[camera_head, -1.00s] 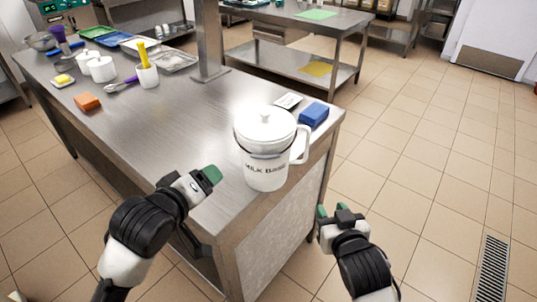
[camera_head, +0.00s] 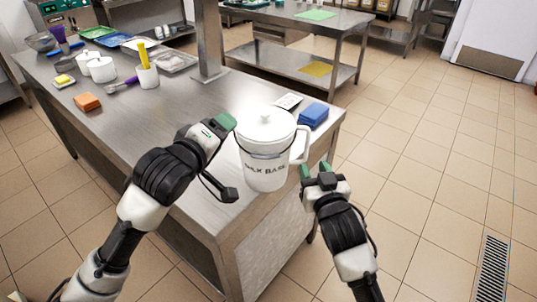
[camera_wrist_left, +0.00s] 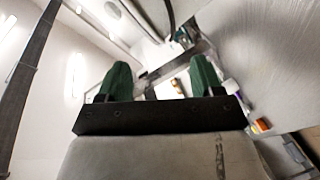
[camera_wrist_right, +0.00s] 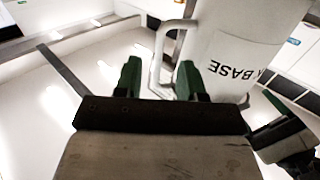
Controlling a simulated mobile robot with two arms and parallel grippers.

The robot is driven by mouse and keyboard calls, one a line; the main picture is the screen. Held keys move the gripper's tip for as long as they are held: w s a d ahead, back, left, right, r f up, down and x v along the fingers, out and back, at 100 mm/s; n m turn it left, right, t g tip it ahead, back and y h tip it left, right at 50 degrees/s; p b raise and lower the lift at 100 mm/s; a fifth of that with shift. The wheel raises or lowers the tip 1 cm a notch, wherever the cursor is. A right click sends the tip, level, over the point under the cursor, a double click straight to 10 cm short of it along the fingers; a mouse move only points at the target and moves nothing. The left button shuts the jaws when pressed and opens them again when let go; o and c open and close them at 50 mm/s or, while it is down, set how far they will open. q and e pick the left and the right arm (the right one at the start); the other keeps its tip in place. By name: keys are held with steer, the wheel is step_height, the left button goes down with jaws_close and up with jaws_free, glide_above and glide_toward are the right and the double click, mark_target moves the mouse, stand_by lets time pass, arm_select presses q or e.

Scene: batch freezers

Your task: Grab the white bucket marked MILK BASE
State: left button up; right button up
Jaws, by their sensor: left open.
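The white lidded bucket marked MILK BASE (camera_head: 265,178) stands upright at the near right corner of the steel table, its handle to the right. My left gripper (camera_head: 222,124) is open and empty, just left of the bucket. In the left wrist view its green fingers (camera_wrist_left: 161,78) are spread apart. My right gripper (camera_head: 317,171) is open, close to the right of the bucket and low by the handle. In the right wrist view the bucket (camera_wrist_right: 240,45) and its handle (camera_wrist_right: 157,52) lie ahead of the spread fingers (camera_wrist_right: 160,78); I cannot tell whether they touch.
The steel table (camera_head: 190,110) holds a blue block (camera_head: 314,115) and a small white card (camera_head: 288,101) behind the bucket. An orange block (camera_head: 87,102), white pots (camera_head: 102,69) and trays stand farther left. A post (camera_head: 208,40) rises behind.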

mark_target(239, 120)
steer(key=w, duration=0.3)
steer(key=w+a, duration=0.1)
steer(key=w, duration=0.2)
steer(key=shift+w+a, duration=0.1)
steer(key=shift+w, duration=0.1)
arm_select(q)
steer(key=x, duration=0.6)
steer(key=shift+w+d, duration=0.15)
steer(key=shift+w, duration=0.1)
